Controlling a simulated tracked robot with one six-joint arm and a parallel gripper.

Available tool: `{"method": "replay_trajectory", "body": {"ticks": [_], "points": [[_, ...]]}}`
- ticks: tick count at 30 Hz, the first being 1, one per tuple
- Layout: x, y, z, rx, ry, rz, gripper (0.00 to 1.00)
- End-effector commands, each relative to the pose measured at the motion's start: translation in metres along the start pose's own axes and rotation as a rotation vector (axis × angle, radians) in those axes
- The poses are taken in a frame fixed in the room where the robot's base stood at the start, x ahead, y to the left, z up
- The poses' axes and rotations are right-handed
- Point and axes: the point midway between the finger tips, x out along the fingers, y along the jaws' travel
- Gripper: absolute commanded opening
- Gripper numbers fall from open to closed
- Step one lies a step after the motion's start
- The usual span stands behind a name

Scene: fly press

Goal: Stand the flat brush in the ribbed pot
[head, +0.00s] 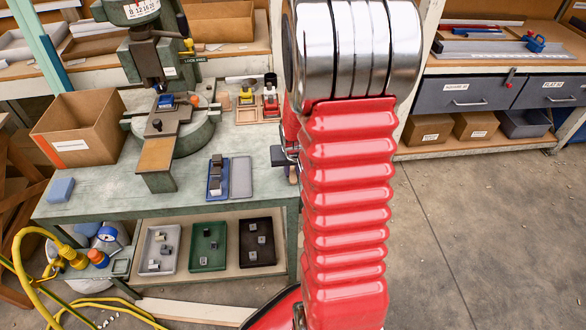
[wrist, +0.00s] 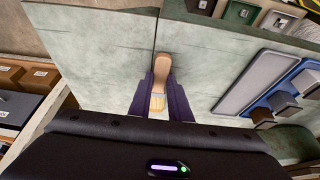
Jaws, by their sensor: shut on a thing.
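My gripper (head: 283,156) is at the right end of the green bench, partly hidden behind my red arm in the head view. In the wrist view my gripper (wrist: 159,100) is shut on the flat brush (wrist: 155,76), which has a tan wooden part and a pale yellow part between the dark fingers. A bit of the brush's tan end (head: 293,174) shows below the jaws in the head view. I cannot make out the ribbed pot for certain. A small dark upright container (head: 270,80) stands at the bench's back right, too small to show ribs.
A fly press (head: 150,55) stands on the bench (head: 100,195), beside an open cardboard box (head: 85,130). A blue tray (head: 218,190) with dark blocks and a grey lid (head: 241,177) lie near the front.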

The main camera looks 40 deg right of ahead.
Motion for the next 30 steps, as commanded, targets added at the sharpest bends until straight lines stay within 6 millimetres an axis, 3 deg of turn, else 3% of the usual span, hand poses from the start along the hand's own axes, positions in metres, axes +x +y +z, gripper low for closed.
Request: {"method": "replay_trajectory", "body": {"ticks": [5, 6, 14, 23, 30], "points": [[0.002, 0.0, 0.001, 0.0, -0.001, 0.0, 0.0], [0.002, 0.0, 0.001, 0.0, -0.001, 0.0, 0.19], [0.002, 0.0, 0.001, 0.0, 0.0, 0.0, 0.36], [0.0, 0.001, 0.0, 0.0, 0.0, 0.0, 0.36], [-0.013, 0.001, -0.001, 0.0, 0.002, 0.001, 0.36]]}}
